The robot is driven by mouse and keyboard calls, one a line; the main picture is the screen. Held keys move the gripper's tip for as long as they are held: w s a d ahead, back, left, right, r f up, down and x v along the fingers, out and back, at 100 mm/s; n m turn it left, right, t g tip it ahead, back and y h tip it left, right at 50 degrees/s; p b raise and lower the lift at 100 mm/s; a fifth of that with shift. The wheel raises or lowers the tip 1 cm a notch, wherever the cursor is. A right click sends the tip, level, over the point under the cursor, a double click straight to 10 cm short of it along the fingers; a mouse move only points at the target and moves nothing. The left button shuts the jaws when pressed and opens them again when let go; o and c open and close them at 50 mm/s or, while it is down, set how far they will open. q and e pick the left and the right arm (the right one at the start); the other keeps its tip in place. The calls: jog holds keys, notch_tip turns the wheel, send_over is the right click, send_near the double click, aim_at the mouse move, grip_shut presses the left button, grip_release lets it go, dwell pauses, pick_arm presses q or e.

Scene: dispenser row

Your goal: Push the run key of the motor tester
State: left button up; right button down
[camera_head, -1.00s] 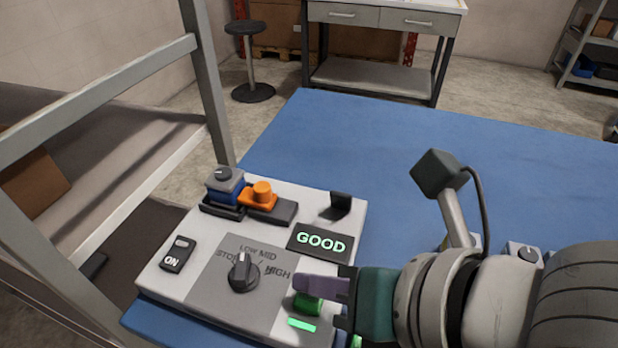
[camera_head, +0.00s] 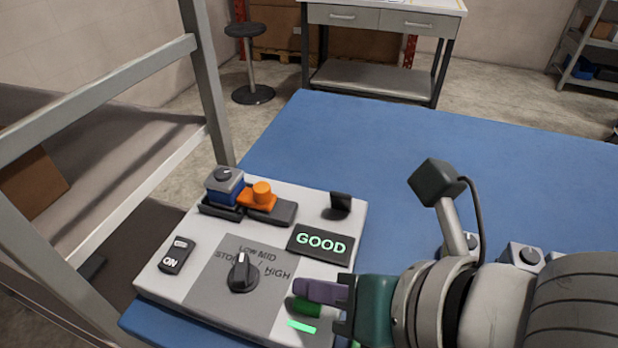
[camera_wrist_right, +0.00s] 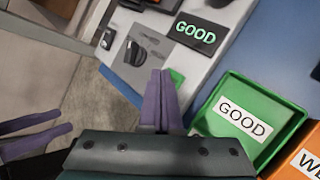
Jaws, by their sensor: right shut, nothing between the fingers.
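The motor tester (camera_head: 205,235) is a pale box on the blue table. Its display (camera_head: 320,242) reads GOOD. Its black knob (camera_head: 243,273) points up toward MID. A green key (camera_head: 306,309), with no label that I can read, is at its near right, above a lit green bar (camera_head: 302,326). My right gripper (camera_head: 299,289) is shut and empty, its purple fingertips right over the green key; I cannot tell for sure whether they touch. The fingers partly hide the key in the right wrist view (camera_wrist_right: 177,78). My left gripper (camera_wrist_right: 50,128) shows only there, fingers apart.
A blue motor (camera_head: 225,186) sits by an orange clamp (camera_head: 261,193) on the tester. A switch (camera_head: 176,256) reads ON. More motors (camera_head: 522,257) stand to the right. Green (camera_wrist_right: 203,122) and orange (camera_wrist_right: 289,150) bins lie beside the tester. The far blue table is clear.

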aim_at(317, 306)
jog(key=shift+f+b, duration=0.35)
jog(key=shift+f, duration=0.2)
dwell(0.6)
jog(key=shift+r, duration=0.1)
jog(key=shift+r+p, duration=1)
jog(key=shift+p, duration=0.2)
notch_tip(317, 306, up, 6)
jog(key=p, duration=0.6)
jog(key=shift+f, duration=0.1)
